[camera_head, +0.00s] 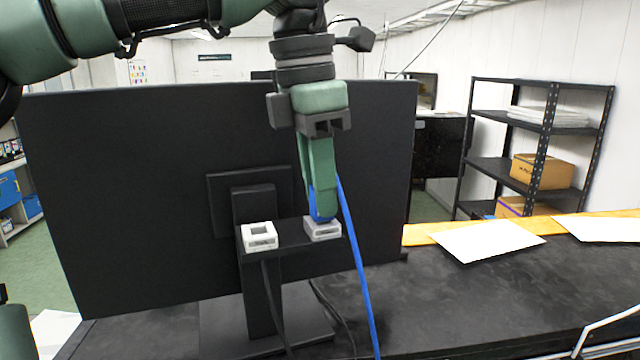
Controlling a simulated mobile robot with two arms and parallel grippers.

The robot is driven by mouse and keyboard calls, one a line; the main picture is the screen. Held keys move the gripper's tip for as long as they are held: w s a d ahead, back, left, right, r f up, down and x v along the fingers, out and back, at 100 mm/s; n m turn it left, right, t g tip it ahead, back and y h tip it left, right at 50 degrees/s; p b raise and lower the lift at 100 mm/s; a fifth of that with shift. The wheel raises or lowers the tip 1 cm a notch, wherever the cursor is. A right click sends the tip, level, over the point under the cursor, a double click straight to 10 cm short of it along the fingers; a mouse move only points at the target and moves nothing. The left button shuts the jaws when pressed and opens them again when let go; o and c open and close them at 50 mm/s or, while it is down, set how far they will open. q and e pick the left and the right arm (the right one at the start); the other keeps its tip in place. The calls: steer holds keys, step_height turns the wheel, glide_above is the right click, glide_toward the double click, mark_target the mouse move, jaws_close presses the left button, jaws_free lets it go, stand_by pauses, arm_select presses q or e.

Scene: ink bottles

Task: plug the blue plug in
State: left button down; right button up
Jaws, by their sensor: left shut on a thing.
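My left gripper (322,205) points down in the middle of the view, in front of the black monitor panel. It is shut on the blue plug (320,208), which shows between and beside its fingertips. A blue cable (356,262) runs from the plug down to the lower edge of the view. The plug is right at the top of a grey-white socket block (323,231); I cannot tell whether it is inserted. A second white socket block (259,237) with an open top sits to the left on the same black bracket. My right gripper is not in view.
The large black monitor (110,190) stands close behind the gripper. Its stand (262,310) and black cables are below the bracket. White paper sheets (487,240) lie at the right of the dark desk. A black shelf (540,130) with boxes stands behind.

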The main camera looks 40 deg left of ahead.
arm_select(q)
steer(key=shift+f, duration=0.1)
stand_by(0.6)
steer(key=c, duration=0.7)
jaws_free()
steer(key=shift+o, duration=0.2)
steer(key=shift+r, duration=4)
